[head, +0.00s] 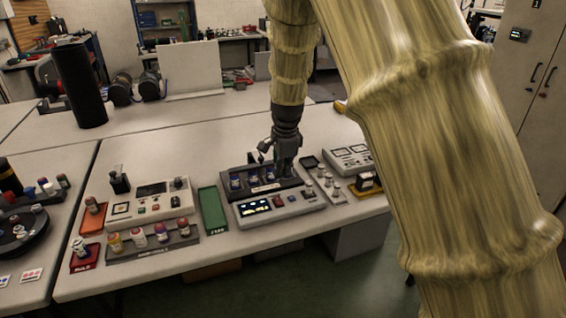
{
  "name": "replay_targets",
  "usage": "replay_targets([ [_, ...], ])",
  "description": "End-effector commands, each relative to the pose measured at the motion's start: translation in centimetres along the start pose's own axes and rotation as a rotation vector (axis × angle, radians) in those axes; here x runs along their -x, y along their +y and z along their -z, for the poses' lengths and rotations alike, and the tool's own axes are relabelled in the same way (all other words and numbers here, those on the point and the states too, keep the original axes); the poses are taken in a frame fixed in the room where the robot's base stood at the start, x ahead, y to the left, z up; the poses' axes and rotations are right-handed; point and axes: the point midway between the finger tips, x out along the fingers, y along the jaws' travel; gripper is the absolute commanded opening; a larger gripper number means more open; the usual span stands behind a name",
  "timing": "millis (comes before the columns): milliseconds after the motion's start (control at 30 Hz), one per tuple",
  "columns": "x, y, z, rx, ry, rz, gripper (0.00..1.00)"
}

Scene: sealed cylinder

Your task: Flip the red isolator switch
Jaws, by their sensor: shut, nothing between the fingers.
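I cannot surely pick out the red isolator switch. A small dark red part (279,202) shows on the grey control box (303,204) with the lit display; it is too small to tell whether it is the switch or how it is set. My gripper (276,164) points down over the dark rack (235,195) behind that box. It is shut and empty. It hides part of the rack, and I cannot tell whether it touches anything there.
A green tray (211,209) lies left of the rack. Farther left stand a grey console (150,203) and a rack of capped vials (137,250). A meter box (348,158) is at the right. A black cylinder (78,85) stands behind. The middle back of the table is clear.

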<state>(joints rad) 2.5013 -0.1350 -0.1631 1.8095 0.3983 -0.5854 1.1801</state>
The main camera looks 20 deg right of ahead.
Motion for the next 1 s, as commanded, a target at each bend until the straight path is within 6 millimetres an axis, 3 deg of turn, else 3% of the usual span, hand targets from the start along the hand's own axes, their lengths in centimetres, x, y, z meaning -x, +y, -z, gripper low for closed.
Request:
replay_targets([
  [500,-7.4,0.1,0.1,-0.001,-0.001,-0.002,0.0],
  [700,-8.7,0.1,0.1,-0.001,0.0,-0.001,0.0],
  [1000,-9.0,0.1,0.1,-0.001,0.0,0.0,0.0],
])
